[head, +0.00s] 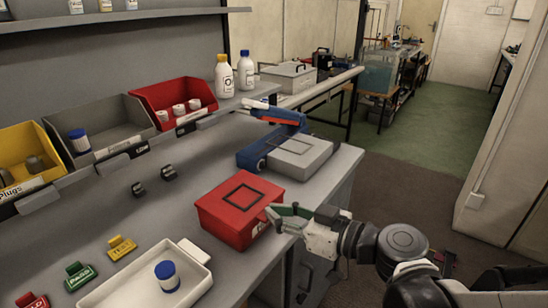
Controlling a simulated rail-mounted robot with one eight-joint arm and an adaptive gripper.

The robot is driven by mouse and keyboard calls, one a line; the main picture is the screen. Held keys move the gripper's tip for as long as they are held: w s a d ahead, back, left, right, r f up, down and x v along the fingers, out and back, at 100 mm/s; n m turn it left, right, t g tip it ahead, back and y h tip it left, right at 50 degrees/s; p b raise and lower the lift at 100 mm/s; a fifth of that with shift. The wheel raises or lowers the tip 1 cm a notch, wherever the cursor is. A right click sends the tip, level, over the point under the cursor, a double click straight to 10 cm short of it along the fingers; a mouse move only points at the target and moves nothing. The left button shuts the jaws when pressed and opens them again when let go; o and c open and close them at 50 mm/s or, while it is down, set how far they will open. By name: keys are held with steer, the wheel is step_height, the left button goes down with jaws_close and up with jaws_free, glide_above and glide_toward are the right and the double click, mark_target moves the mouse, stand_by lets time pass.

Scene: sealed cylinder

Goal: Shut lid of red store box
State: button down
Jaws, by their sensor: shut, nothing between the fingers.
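The red store box (233,222) stands on the grey bench near its right edge. Its lid (241,192) lies down over the top, roughly flat, with a dark square outline on it. I cannot tell whether a thin gap is left under the lid. The gripper hides part of the box's right side.
A white tray (200,251) with a blue-capped jar (167,275) lies at front left. Yellow, grey and red bins line the back. The bench's right edge is close to my gripper.

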steer(key=shift+s+f, duration=0.2)
steer(key=shift+f, duration=0.15)
step_height(320, 180, up, 5)
steer(key=p, duration=0.5)
steer(key=s+d+f+m+g+h, duration=0.2)
steer(key=s+d+f+m+h, duration=0.1)
steer(key=s+d+f, duration=0.4)
steer(key=d+r+m+h+p, duration=0.1)
steer(key=d+r+m+h, duration=0.2)
steer(key=d+m+h, duration=0.1)
steer(key=s+d+r+m+h+p, duration=0.1)
steer(key=d+r+m+h+p, duration=0.1)
steer(key=d+h, duration=0.4)
step_height(320, 180, up, 2)
steer(key=shift+d+r+m, duration=0.25)
steer(key=shift+d+m, duration=0.65)
steer(key=shift+d, duration=0.15)
